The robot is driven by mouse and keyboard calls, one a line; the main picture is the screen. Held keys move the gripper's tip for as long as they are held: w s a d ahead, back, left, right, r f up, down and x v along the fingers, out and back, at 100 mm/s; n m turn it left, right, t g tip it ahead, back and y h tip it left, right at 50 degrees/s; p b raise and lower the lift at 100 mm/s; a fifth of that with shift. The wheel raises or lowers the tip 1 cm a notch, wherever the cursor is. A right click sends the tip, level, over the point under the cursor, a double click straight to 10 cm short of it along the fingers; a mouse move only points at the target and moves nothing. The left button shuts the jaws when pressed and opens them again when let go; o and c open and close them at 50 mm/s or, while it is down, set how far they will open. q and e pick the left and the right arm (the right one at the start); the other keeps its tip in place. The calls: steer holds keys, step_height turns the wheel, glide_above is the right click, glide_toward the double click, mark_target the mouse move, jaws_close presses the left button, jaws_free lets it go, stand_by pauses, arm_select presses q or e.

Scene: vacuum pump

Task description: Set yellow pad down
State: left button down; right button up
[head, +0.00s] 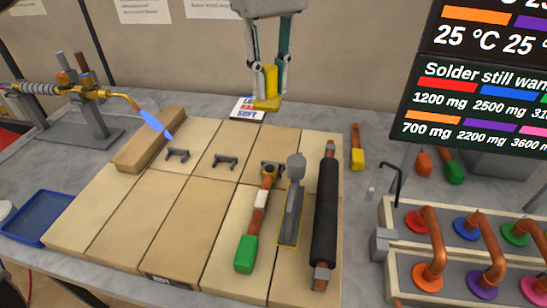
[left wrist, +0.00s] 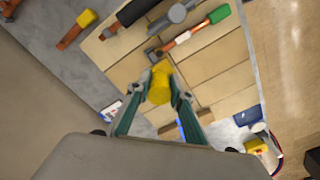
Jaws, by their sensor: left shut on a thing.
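The yellow pad (head: 270,80) has an upright yellow grip on a flat, darker yellow base. My left gripper (head: 269,72) reaches down from the top of the head view and is shut on the pad's grip. The pad is upright, at the back of the bench, just right of the printed card (head: 247,109), whose right corner its base overlaps in the picture. I cannot tell whether the base touches the bench. In the left wrist view the yellow pad (left wrist: 159,88) sits between the two green fingers of my left gripper (left wrist: 161,80). My right gripper is not in view.
Wooden boards (head: 190,205) hold a green-ended copper pipe (head: 246,251), a grey tool (head: 291,205) and a black-sleeved pipe (head: 326,210). A torch (head: 75,88) with a blue flame (head: 155,124) stands left. A pipe rack (head: 402,272) and signs are right.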

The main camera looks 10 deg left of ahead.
arm_select(q)
step_height(320, 180, down, 13)
steer(key=shift+b, duration=0.75)
step_height(320, 180, down, 3)
steer(key=shift+f, duration=0.2)
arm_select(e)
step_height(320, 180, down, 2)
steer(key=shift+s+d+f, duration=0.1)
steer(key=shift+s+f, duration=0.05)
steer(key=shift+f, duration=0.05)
arm_select(q)
steer(key=shift+f, duration=0.2)
steer(key=c, duration=1.8)
jaws_free()
steer(key=shift+r, duration=0.1)
